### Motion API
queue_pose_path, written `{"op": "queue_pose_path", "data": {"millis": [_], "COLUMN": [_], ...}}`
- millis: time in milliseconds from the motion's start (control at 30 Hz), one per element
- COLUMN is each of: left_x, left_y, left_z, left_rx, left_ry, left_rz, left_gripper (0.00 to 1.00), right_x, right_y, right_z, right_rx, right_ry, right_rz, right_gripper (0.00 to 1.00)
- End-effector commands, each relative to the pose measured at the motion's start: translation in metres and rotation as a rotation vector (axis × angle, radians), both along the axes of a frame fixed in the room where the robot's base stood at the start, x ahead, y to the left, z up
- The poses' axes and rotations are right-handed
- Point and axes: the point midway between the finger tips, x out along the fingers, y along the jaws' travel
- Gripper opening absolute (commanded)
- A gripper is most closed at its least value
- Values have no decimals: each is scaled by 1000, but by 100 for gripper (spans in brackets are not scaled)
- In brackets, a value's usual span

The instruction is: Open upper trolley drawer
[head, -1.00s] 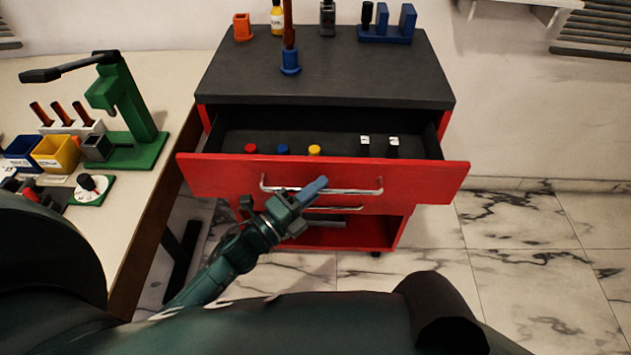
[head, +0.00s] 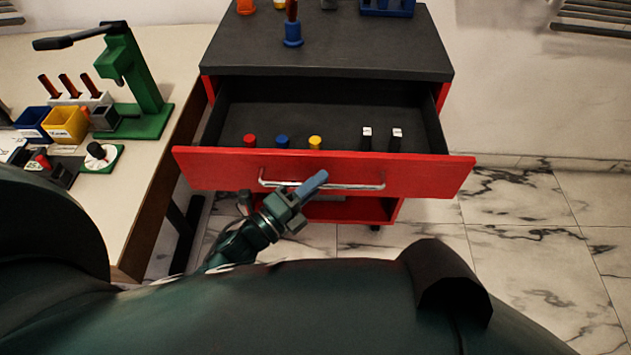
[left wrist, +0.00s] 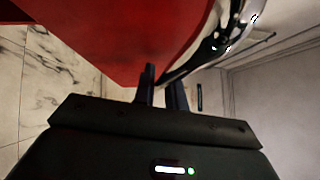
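The red trolley (head: 330,60) has a dark top, and its upper drawer (head: 415,178) stands well out, with its dark interior showing. The drawer front carries a chrome bar handle (head: 355,186). My left gripper (head: 313,183) is at the left-middle part of this handle. In the left wrist view the handle (left wrist: 205,52) runs down to between the two fingers (left wrist: 164,88), which look shut on it; the contact itself is partly hidden. The red drawer front (left wrist: 120,35) fills the upper left there. My right gripper is not in view.
The drawer holds red, blue and yellow capped items (head: 283,142) and two white-topped dark ones (head: 381,138). A bench (head: 150,195) with a green press (head: 140,85) and bins stands close on the left. Marble floor (head: 530,215) is free on the right.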

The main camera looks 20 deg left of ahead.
Motion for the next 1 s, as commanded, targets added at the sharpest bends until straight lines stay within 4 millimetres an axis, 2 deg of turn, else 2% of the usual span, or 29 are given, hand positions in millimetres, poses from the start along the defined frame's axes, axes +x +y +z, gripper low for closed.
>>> {"op": "queue_pose_path", "data": {"millis": [33, 233, 567, 667, 1000], "left_x": [0, 0, -6, -19, -83], "left_y": [0, 0, 3, 10, 47], "left_z": [0, 0, -2, -5, -16], "left_rx": [0, 0, 0, 0, 0], "left_ry": [0, 0, 2, 5, 5], "left_rz": [0, 0, 0, -1, 1], "left_gripper": [17, 33, 33, 33, 33], "right_x": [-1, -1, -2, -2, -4], "right_y": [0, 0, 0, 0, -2], "right_z": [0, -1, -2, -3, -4], "right_rx": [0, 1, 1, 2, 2], "right_ry": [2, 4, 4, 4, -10], "right_rz": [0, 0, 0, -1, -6], "right_gripper": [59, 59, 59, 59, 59]}}
